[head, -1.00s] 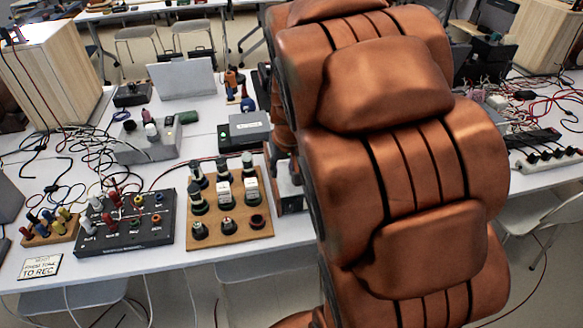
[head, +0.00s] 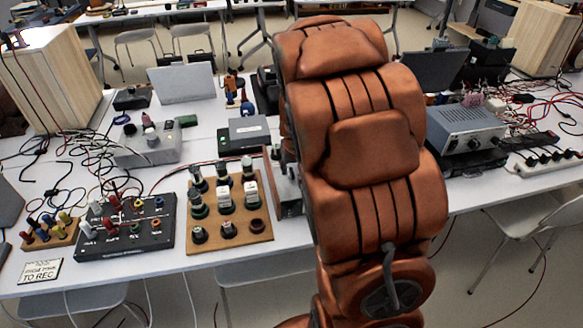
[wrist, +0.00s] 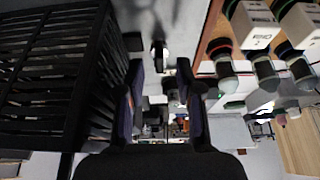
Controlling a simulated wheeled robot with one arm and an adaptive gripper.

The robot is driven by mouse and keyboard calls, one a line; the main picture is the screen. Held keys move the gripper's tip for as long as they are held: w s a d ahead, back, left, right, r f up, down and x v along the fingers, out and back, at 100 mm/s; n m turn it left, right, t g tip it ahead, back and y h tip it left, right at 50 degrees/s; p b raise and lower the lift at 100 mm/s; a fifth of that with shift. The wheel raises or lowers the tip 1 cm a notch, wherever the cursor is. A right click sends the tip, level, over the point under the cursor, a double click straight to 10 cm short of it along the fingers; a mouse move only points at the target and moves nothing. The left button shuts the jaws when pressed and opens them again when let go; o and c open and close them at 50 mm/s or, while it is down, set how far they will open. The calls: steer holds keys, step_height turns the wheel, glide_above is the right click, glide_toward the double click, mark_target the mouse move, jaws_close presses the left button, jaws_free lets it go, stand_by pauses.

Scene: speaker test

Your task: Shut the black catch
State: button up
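My gripper (wrist: 159,88) shows in the wrist view with its two dark fingers apart and nothing held between them. A small dark piece with a pale shiny part (wrist: 158,52) stands out from a grey surface just beyond the fingertips, roughly in line with the gap. It may be the black catch, but it is too small and blurred to tell its state. No contact with it can be made out. In the head view my arm hides my gripper and part of a grey box (head: 290,196) beside the wooden board.
A black slatted body (wrist: 52,75) stands close to the left of my fingers. The wooden board (head: 228,238) with capped posts lies left of my arm, beside a black panel (head: 125,235) with plugs. A grey instrument (head: 468,130) and cables are on the right.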

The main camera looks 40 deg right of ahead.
steer(key=shift+x, duration=1)
steer(key=shift+r, duration=0.1)
jaws_close()
